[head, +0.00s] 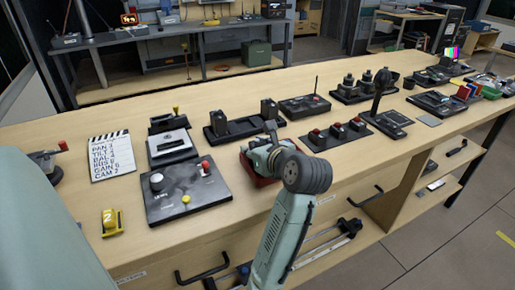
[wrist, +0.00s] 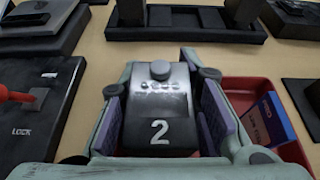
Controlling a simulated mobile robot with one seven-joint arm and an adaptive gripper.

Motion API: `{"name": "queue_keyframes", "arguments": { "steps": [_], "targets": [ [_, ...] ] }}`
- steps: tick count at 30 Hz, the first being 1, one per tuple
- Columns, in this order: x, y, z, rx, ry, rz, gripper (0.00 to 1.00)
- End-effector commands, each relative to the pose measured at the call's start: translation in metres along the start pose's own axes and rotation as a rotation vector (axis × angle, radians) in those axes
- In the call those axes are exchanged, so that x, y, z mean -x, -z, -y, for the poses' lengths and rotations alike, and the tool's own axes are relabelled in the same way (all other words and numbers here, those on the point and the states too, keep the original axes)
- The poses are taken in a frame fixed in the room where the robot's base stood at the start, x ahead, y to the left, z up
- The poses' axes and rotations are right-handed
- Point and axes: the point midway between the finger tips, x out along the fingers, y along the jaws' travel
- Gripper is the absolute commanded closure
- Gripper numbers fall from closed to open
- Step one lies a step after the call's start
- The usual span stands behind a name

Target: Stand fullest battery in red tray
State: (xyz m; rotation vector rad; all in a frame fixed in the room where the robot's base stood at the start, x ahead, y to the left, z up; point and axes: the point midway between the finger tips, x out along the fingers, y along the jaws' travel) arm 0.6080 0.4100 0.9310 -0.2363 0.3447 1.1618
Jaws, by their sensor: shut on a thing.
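My gripper (wrist: 163,105) is shut on a dark battery (wrist: 160,128) marked with a white 2, its pads on both sides. A row of small indicator dots shows on the battery, too small to read surely. The red tray (wrist: 238,82) shows behind and to the right of my gripper in the wrist view, partly hidden by it. A blue and red labelled piece (wrist: 270,118) is in the tray. In the head view my gripper (head: 262,152) is over the red tray (head: 262,182). Whether the battery touches the tray, I cannot tell.
A black holder (head: 240,132) with dark upright blocks stands just behind. A control panel (head: 185,192) with a red-knobbed lever is to the left. A panel with red knobs (head: 337,134) is to the right. The bench front left of the yellow block (head: 111,222) is fairly clear.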

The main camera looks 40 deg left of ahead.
Motion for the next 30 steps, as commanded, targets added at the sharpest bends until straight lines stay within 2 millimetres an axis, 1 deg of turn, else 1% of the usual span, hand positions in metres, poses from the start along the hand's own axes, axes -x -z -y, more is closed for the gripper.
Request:
{"name": "queue_keyframes", "arguments": {
  "steps": [4, 8, 9, 18, 26, 29, 30],
  "targets": [
    [0.0006, -0.002, 0.0001, 0.001, 0.0, 0.002, 1.0],
    [-0.0009, 0.0017, 0.0002, 0.001, 0.0, 0.002, 1.0],
    [-0.0013, 0.0025, 0.0003, 0.0, 0.0, 0.001, 0.69],
    [-0.0011, 0.0017, 0.0001, 0.001, -0.001, 0.001, 0.5],
    [-0.0009, 0.0014, 0.0003, 0.001, 0.0, 0.001, 0.5],
    [0.0012, -0.0039, 0.0003, 0.001, 0.0, 0.002, 0.5],
    [0.0045, -0.0018, 0.0011, 0.001, 0.002, 0.003, 0.5]
  ]
}}
